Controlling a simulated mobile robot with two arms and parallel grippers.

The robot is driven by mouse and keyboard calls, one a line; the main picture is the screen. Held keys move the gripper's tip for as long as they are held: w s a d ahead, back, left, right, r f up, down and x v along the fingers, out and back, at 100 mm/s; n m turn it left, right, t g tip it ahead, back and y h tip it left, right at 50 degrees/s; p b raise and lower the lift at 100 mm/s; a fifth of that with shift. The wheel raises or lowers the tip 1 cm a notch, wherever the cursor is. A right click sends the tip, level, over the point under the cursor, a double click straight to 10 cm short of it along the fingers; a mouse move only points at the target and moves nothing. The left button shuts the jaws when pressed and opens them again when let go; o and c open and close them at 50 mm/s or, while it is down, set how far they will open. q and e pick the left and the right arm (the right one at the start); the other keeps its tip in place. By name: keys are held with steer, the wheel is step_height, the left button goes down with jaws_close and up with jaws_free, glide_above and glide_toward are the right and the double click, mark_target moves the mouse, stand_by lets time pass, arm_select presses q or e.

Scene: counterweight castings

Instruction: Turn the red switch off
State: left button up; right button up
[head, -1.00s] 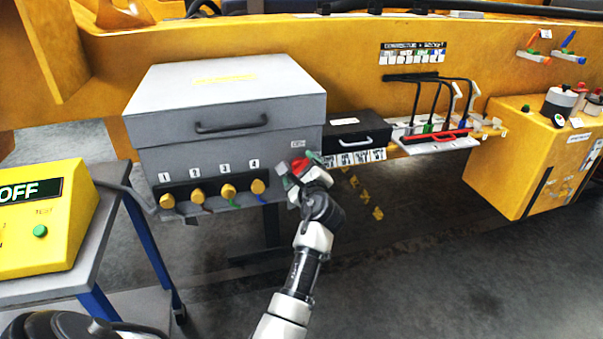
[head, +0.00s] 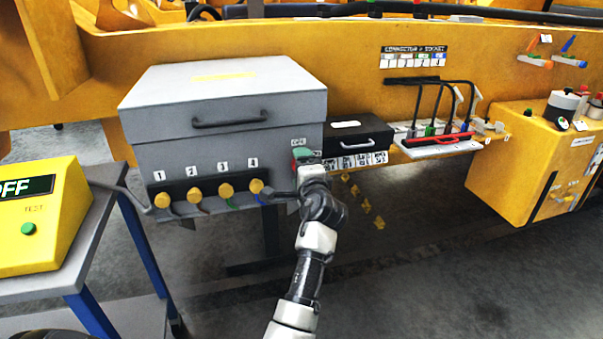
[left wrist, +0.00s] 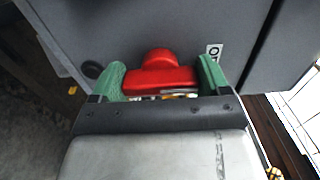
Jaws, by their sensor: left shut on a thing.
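The red switch (left wrist: 160,76) sits on the front of the grey cabinet (head: 225,130), at its lower right. My left gripper (head: 303,156) is at the switch, and in the head view it hides nearly all of it. In the left wrist view the green fingertips of my left gripper (left wrist: 161,72) stand on either side of the red switch, shut on it. A small white label (left wrist: 213,51) is beside the switch, only partly readable. My right gripper is not in view.
Several yellow knobs (head: 226,190) line the cabinet's lower front, left of the gripper. A black drawer box (head: 358,143) is close on the right. A yellow display box reading OFF (head: 45,215) stands on a cart at left. The floor below is open.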

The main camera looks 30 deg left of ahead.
arm_select(q)
steer(key=shift+n, duration=0.3)
steer(key=o, duration=0.9)
